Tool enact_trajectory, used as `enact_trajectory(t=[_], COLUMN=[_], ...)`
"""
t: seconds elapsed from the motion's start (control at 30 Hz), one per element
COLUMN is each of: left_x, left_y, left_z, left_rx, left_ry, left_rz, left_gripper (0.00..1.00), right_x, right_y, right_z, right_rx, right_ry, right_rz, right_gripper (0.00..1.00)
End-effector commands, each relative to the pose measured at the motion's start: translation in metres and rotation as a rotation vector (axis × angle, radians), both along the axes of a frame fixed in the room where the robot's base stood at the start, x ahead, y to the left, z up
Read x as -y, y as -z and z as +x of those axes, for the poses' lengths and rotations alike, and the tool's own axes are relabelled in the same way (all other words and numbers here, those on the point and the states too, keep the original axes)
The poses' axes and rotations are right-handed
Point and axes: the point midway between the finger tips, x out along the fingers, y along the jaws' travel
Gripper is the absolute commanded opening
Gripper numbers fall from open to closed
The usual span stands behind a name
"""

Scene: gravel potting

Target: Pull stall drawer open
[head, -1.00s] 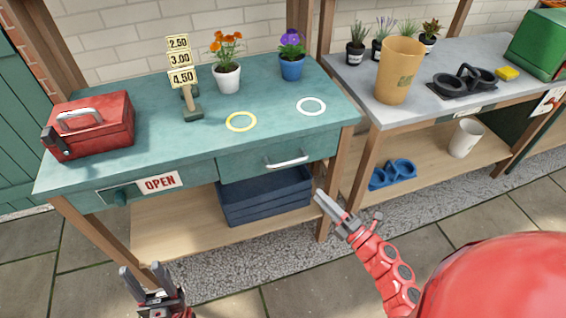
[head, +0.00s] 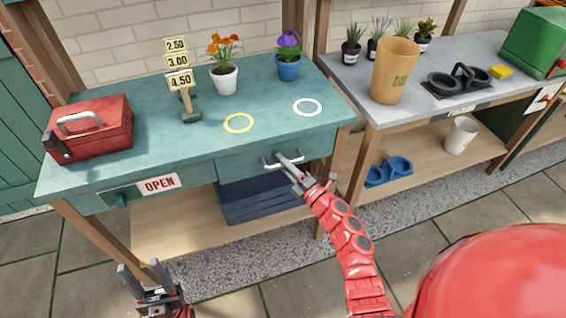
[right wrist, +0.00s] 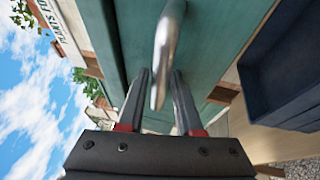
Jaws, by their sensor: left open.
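The stall drawer (head: 236,168) is a teal front under the teal stall top, and it looks closed. Its silver bar handle (head: 267,165) also shows in the right wrist view (right wrist: 166,45). My right gripper (head: 289,160) is at the handle and hides part of it. In the right wrist view its fingers (right wrist: 162,85) are apart, with the end of the handle between them; I cannot tell if they touch it. My left gripper (head: 139,270) is open and empty, low in front of the stall.
A red toolbox (head: 100,130), price signs (head: 179,80), two potted flowers, a yellow ring (head: 239,123) and a white ring (head: 307,107) are on the stall top. A dark blue crate (head: 250,203) sits on the shelf below the drawer. A grey-topped bench (head: 440,110) stands at right.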

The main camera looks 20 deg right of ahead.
Motion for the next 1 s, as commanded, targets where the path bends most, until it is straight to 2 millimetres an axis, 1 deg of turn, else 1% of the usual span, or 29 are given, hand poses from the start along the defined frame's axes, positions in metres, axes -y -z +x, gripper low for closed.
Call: enact_trajectory(t=[0.1,0.13,0.27,0.3,1.0], left_x=[0.0000,0.0000,0.0000,0.0000,0.0000], left_y=[0.0001,0.0001,0.0001,0.0001,0.0001], left_z=[0.0000,0.0000,0.0000,0.0001,0.0000], left_rx=[0.000,0.000,0.000,0.000,0.000], left_ry=[0.000,0.000,0.000,0.000,0.000], left_rz=[0.000,0.000,0.000,0.000,0.000], left_gripper=[0.50,0.50,0.50,0.50,0.50], right_x=[0.0002,0.0003,0.0005,0.0006,0.0010], right_y=[0.0002,0.0002,0.0003,0.0003,0.0006], right_z=[-0.0002,-0.0002,-0.0003,-0.0002,-0.0004], right_rx=[0.000,0.000,0.000,0.000,-0.001], right_ry=[0.000,0.000,0.001,0.001,0.002], right_rz=[0.000,0.000,0.000,0.000,0.001], right_gripper=[0.34,0.31,0.07,0.00,0.00])
